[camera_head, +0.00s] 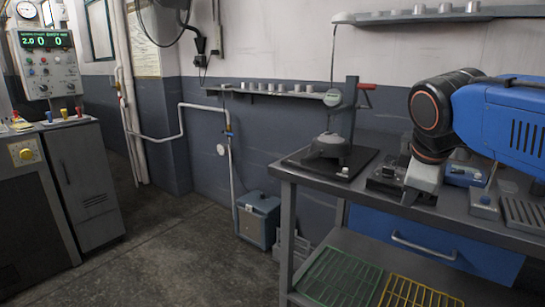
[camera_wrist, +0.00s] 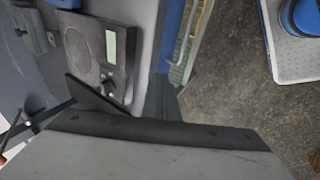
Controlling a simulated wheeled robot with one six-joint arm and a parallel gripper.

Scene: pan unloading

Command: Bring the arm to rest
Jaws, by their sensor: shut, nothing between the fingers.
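My arm (camera_head: 500,118), with blue links and a black joint, reaches in from the right edge of the head view, above the bench. The end of the arm is not clear in that view. In the wrist view my gripper (camera_wrist: 95,97) shows as dark parts at the lower left, beside a large grey surface along the bottom. It is shut and I see nothing held. It appears over or near a grey device with a small display (camera_wrist: 111,45); I cannot tell the gap between them.
The metal bench (camera_head: 310,178) carries a dial gauge stand (camera_head: 350,120) and small devices. A blue drawer (camera_head: 425,247) is under its top, with a green rack (camera_head: 340,277) and a yellow rack (camera_head: 415,292) below. A blue-grey box (camera_head: 257,220) stands by the wall. The floor (camera_head: 165,245) left of the bench is clear.

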